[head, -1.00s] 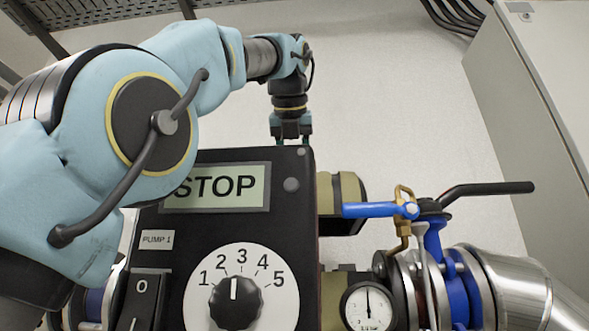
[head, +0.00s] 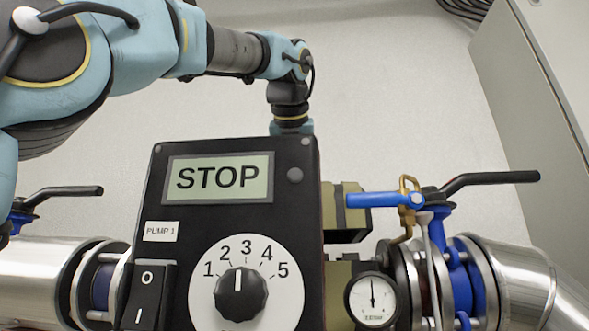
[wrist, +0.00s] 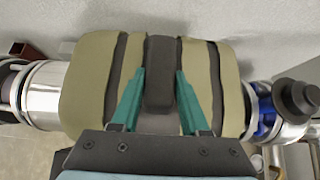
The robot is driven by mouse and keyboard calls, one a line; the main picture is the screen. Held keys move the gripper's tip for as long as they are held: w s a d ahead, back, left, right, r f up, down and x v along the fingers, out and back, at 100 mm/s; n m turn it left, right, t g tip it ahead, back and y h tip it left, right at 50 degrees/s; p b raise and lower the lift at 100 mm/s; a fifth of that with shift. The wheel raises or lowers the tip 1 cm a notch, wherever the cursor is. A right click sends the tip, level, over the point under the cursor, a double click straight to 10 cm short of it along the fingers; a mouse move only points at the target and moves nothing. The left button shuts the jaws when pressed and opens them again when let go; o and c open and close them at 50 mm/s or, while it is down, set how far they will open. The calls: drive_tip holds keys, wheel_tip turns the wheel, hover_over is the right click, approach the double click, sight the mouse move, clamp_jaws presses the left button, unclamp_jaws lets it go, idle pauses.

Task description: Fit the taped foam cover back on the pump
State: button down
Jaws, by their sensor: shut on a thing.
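The foam cover (wrist: 92,85) is olive-khaki with dark tape bands. In the wrist view my gripper (wrist: 165,74) is shut on the dark grey raised strip (wrist: 162,65) on top of the cover. In the head view the cover's end (head: 345,215) shows right of the control box, roughly level. A lower khaki part (head: 338,275) shows beneath it, with a narrow gap between them. The pump body is hidden by the cover and box. My gripper's fingers are hidden behind the box in the head view.
The black control box (head: 165,200) reads STOP and stands in front. To its right are a blue-handled valve (head: 370,200), a pressure gauge (head: 372,300), a black lever (head: 490,180) and a steel pipe (head: 510,270). Another black lever (head: 65,192) stands left. The wall behind is clear.

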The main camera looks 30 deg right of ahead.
drive_tip(key=shift+s+f, duration=0.15)
drive_tip(key=shift+s, duration=0.15)
drive_tip(key=shift+f, duration=0.15)
drive_tip(key=shift+f+b, duration=0.55)
drive_tip(key=shift+f, duration=0.2)
unclamp_jaws()
idle(0.6)
idle(0.5)
